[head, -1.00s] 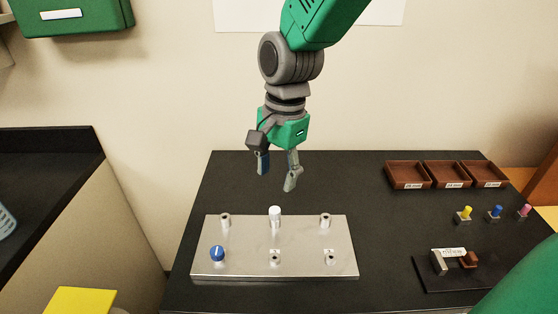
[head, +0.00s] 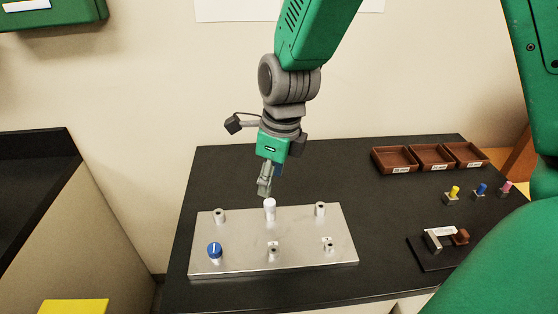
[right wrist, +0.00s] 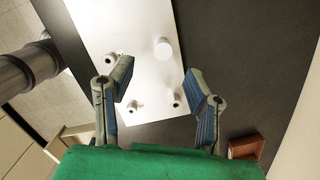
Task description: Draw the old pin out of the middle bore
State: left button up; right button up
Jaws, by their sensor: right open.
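The white-headed pin (head: 269,206) stands upright in the middle bore of the back row on the silver plate (head: 305,236). My right gripper (head: 265,191) hangs just above and behind the pin, seen edge-on in the head view. In the right wrist view the gripper (right wrist: 160,75) is open, its two fingers wide apart. The pin's round white head (right wrist: 162,48) shows in line with the gap between them, apart from both fingers. The plate also shows in the right wrist view (right wrist: 140,25). My left gripper is not in view.
Other bore posts (head: 320,209) and a blue knob (head: 214,250) stand on the plate. To the right are brown trays (head: 394,159), yellow, blue and pink pins (head: 481,189) in small holders, and a dark stand (head: 436,241).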

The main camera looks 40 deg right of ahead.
aim_at(271, 202)
jog(key=f, duration=0.3)
jog(key=shift+w+a+f, duration=0.25)
jog(key=shift+a+f, duration=0.05)
jog(key=shift+a, duration=0.1)
jog(key=f, duration=0.2)
jog(key=d+f, duration=0.1)
jog(key=shift+w+d+f+b, duration=0.2)
jog(key=shift+f+b, duration=0.1)
jog(key=shift+f, duration=0.05)
jog(key=shift+w+d+f, duration=0.1)
jog(key=shift+d+f, duration=0.2)
jog(key=shift+f, duration=0.2)
jog(key=shift+a+r, duration=0.1)
jog(key=shift+a, duration=0.8)
jog(key=c, duration=0.4)
jog(key=shift+a, duration=0.1)
grip_shut()
jog(key=shift+c, duration=2.4)
grip_release()
jog(key=shift+d, duration=0.55)
grip_shut()
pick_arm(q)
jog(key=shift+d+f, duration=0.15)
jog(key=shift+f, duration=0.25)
